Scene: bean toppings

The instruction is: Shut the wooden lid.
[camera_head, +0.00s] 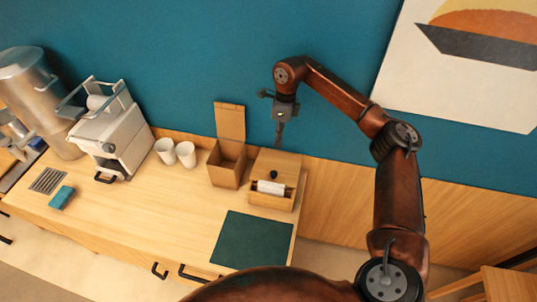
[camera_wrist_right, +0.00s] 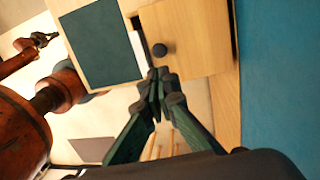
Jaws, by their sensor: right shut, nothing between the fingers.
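A wooden box (camera_head: 272,201) stands near the right end of the counter, with a white roll (camera_head: 270,187) showing at its front. Its wooden lid (camera_head: 263,164) has a round black knob (camera_head: 274,174); how far the lid stands open is unclear. The lid also shows in the right wrist view (camera_wrist_right: 195,35), with the knob (camera_wrist_right: 159,50) just beyond my fingertips. My right gripper (camera_head: 279,141) is shut and empty, pointing down above and behind the lid, apart from it as far as I can see. In the wrist view, a small dark arm end (camera_wrist_right: 40,40) may be my left gripper; its fingers are unclear.
A brown box (camera_head: 225,170) with an upright flap (camera_head: 230,122) stands just left of the wooden box. Two white cups (camera_head: 185,154) and a white machine (camera_head: 112,135) are further left. A dark green mat (camera_head: 250,241) lies in front. The blue wall (camera_head: 200,60) is close behind.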

